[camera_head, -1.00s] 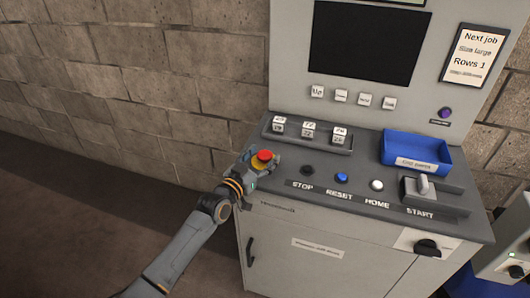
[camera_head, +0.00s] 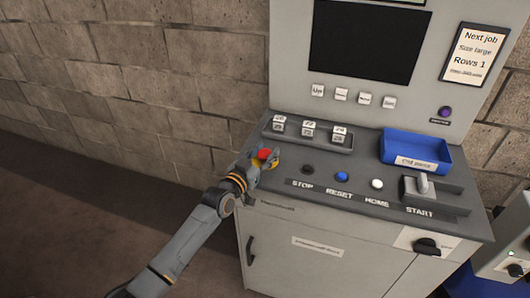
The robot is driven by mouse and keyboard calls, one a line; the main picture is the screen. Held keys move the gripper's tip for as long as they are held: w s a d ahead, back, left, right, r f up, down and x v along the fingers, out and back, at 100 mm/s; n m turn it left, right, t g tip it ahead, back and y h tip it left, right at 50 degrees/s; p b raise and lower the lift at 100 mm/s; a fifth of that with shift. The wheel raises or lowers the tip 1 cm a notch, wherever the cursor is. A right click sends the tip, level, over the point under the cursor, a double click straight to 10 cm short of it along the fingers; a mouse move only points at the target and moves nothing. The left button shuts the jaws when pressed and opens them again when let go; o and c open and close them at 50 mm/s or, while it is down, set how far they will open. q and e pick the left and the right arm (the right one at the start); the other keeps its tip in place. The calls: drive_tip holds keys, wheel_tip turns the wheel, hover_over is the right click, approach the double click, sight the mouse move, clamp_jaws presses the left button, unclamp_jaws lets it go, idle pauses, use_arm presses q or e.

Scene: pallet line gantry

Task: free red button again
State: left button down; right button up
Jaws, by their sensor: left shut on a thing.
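The red button (camera_head: 264,155) is a mushroom-shaped knob on a yellow base at the left front corner of the grey console (camera_head: 385,215). My left gripper (camera_head: 263,160) comes in from the front left and is shut on the red button, with its fingers around the knob. The fingers hide part of the knob and most of the yellow base. My right gripper is not in view.
A dark stop button (camera_head: 307,170), a blue reset button (camera_head: 342,176) and a white home button (camera_head: 377,184) sit to the right. A start lever (camera_head: 424,184) and a blue tray (camera_head: 416,149) are farther right. Number wheels (camera_head: 309,132) stand behind. A brick wall (camera_head: 150,90) is at left.

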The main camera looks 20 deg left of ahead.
use_arm(q)
drive_tip(key=shift+r+p, duration=0.35)
drive_tip(key=shift+r, duration=0.35)
drive_tip(key=c, duration=0.7)
unclamp_jaws()
drive_tip(key=shift+f, duration=0.15)
drive_tip(key=shift+s, duration=0.35)
drive_tip(key=v, duration=1.1)
drive_tip(key=shift+s+a, duration=0.15)
